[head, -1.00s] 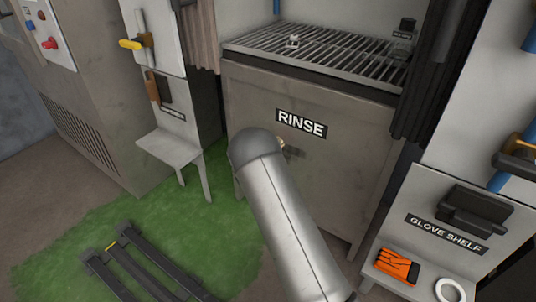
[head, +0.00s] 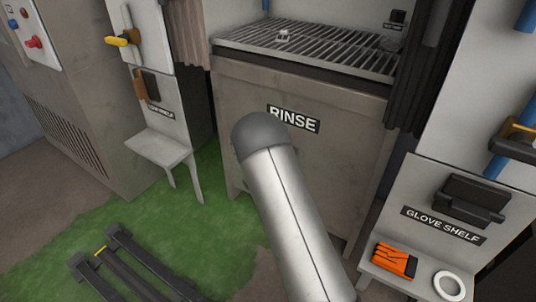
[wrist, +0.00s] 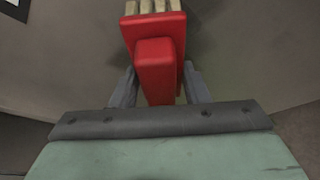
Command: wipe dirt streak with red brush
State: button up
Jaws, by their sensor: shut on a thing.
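The red brush (wrist: 155,68) has a red block handle and pale bristles at the top of the wrist view. My gripper (wrist: 160,88) is shut on the handle, with one grey finger on each side. The bristles face a plain grey-brown surface, and I cannot tell whether they touch it. In the head view my arm stands before the front panel (head: 340,140) of the rinse station, and my gripper and the brush are hidden behind it. I cannot make out a dirt streak in either view.
The rinse station has a slatted grate (head: 320,50) on top with a small pale object on it. A small shelf (head: 160,148) juts out at left. Orange gloves (head: 394,260) and a white ring (head: 449,286) lie on the glove shelf at right. Green flooring (head: 190,235) lies below.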

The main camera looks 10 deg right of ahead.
jog(key=shift+s+d+b, duration=2.5)
jog(key=shift+s+d, duration=2.7)
jog(key=shift+s, duration=0.05)
jog(key=shift+a, duration=0.1)
jog(key=s+a, duration=0.4)
jog(key=shift+a, duration=0.15)
jog(key=shift+s+a, duration=0.1)
jog(key=shift+s, duration=0.1)
jog(key=shift+s+a, duration=0.95)
